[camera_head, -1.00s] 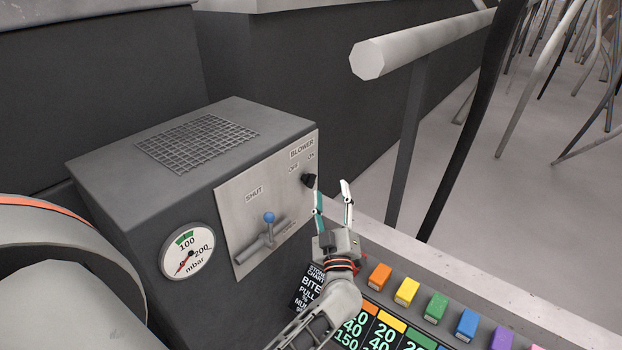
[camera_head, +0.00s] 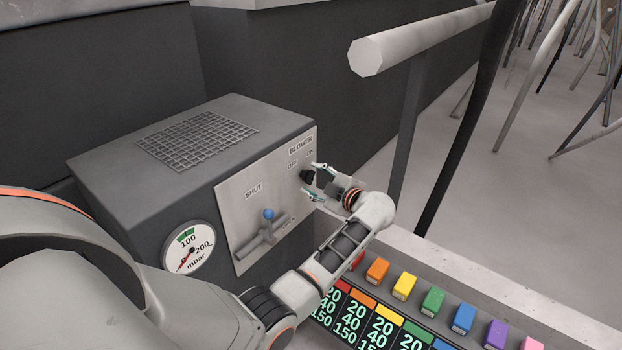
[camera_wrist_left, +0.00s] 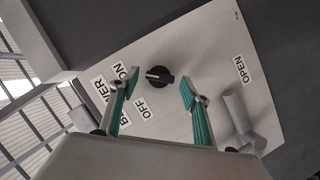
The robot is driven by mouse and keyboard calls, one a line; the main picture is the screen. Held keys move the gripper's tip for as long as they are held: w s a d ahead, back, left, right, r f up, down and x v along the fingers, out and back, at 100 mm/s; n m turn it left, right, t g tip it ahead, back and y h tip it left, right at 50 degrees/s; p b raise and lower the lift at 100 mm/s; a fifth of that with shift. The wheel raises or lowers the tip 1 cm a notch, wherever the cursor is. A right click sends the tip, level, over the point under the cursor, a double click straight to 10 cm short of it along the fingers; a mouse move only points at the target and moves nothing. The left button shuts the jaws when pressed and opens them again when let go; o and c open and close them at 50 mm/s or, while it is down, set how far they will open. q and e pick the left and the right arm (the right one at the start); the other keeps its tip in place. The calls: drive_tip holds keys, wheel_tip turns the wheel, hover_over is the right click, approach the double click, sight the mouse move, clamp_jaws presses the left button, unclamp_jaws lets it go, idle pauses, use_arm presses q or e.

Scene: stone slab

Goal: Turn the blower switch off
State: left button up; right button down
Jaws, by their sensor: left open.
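The blower switch is a small black rotary knob (camera_head: 307,177) on the upper right of the grey box's front plate, under the BLOWER label. In the left wrist view the knob (camera_wrist_left: 160,77) shows a white mark pointing roughly towards the ON label (camera_wrist_left: 119,69); the OFF label (camera_wrist_left: 144,107) is below it. My left gripper (camera_head: 313,179) faces the plate at the knob. Its two green-padded fingers are spread, one on each side of the knob in the wrist view. I cannot tell if they touch it. My right gripper is not in view.
A lever with a blue ball (camera_head: 268,214) sits left of the knob, between SHUT and OPEN labels. Coloured blocks (camera_head: 433,301) and a chart lie below right. A pale rail (camera_head: 420,40) rises behind.

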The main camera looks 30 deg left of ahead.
use_arm(q)
drive_tip(key=shift+x, duration=0.85)
drive_tip(key=c, duration=1.1)
